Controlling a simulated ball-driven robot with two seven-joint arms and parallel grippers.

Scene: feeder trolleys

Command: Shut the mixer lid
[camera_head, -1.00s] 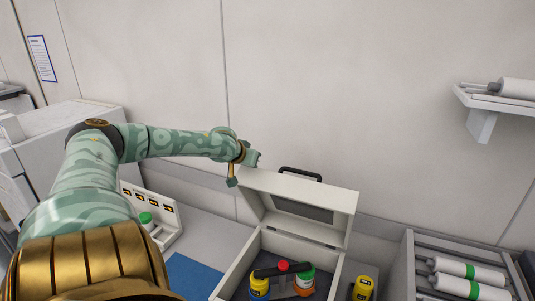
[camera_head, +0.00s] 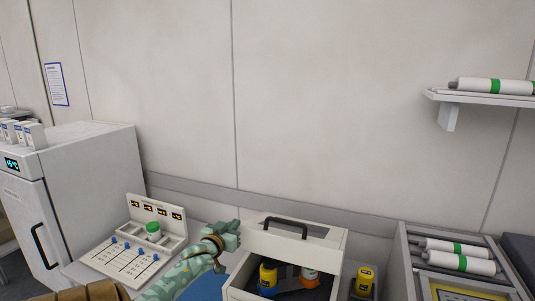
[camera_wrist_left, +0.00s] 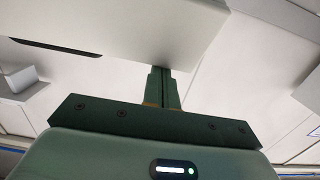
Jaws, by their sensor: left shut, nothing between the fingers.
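The mixer is a white box (camera_head: 238,290) at the bottom of the head view. Its lid (camera_head: 300,246), with a black handle (camera_head: 285,223), is partly open, and the inside shows below its front edge. My left gripper (camera_head: 233,233) is shut and empty beside the lid's left end; whether it touches the lid is unclear. In the left wrist view, the shut fingers (camera_wrist_left: 162,86) reach up to a large white panel (camera_wrist_left: 110,30), probably the lid. My right gripper is out of view.
Inside the box are a yellow-and-blue bottle (camera_head: 267,276) and an orange-and-white bottle (camera_head: 310,277). A yellow container (camera_head: 364,280) stands right of it. A control panel (camera_head: 125,258) with a green-capped jar (camera_head: 153,231) is left. A rack of white rollers (camera_head: 455,262) is right.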

